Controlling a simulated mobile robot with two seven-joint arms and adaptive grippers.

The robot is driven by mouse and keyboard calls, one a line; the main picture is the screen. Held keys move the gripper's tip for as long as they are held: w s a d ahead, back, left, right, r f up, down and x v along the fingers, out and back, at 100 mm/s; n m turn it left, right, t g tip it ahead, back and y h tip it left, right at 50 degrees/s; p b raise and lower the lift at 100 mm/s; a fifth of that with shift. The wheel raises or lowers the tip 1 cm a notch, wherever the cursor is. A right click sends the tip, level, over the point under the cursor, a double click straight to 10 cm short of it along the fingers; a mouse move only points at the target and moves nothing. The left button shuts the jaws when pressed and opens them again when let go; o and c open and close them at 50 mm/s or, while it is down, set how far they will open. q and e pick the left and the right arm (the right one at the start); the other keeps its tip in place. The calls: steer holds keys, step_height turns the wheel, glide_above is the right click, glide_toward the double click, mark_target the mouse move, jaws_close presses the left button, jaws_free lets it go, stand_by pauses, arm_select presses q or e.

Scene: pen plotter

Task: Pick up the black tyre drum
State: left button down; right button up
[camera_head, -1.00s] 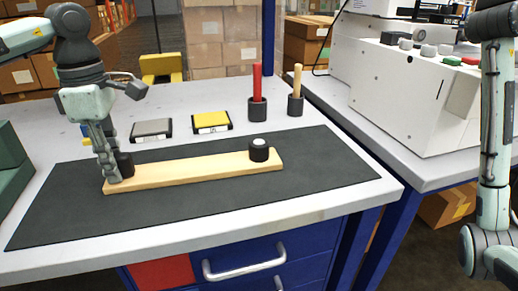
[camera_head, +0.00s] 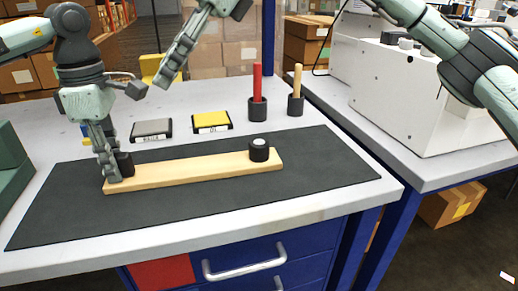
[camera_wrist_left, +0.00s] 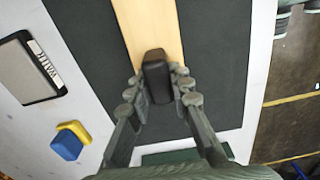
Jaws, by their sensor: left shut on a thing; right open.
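A short black drum (camera_head: 259,154) with a pale disc on top stands upright on the right end of a light wooden board (camera_head: 195,170). My left gripper (camera_head: 112,168) points down at the board's left end, shut on a black block (camera_head: 127,163). The left wrist view shows this block (camera_wrist_left: 156,78) between the fingers, over the board (camera_wrist_left: 150,25). My right gripper (camera_head: 168,75) is open and empty, above the back of the table, well away from the drum. Its wrist is partly cut off by the top edge.
The board lies on a dark mat (camera_head: 310,180). Behind it are a grey pad (camera_head: 151,129), a yellow pad (camera_head: 211,121), and two black cups holding a red stick (camera_head: 257,82) and a wooden stick (camera_head: 297,80). A white machine (camera_head: 415,95) stands right. The mat's right part is clear.

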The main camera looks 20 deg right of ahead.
steer(key=d+f+m+g+h, duration=0.1)
steer(key=d+f+m+h, duration=0.25)
steer(key=d+h, duration=0.7)
steer(key=y, duration=0.3)
glide_above(259, 142)
steer(key=shift+n, duration=0.45)
step_height(259, 142, down, 6)
steer(key=shift+a+f, duration=0.15)
steer(key=shift+d+f, duration=0.15)
steer(key=shift+f, duration=1.4)
steer(key=shift+d+f, duration=0.1)
steer(key=shift+f, duration=1.4)
steer(key=shift+c, duration=0.2)
steer(key=c, duration=1.1)
arm_select(q)
steer(key=c, duration=1.3)
jaws_free()
arm_select(e)
step_height(259, 142, up, 10)
arm_select(q)
steer(key=shift+r, duration=0.1)
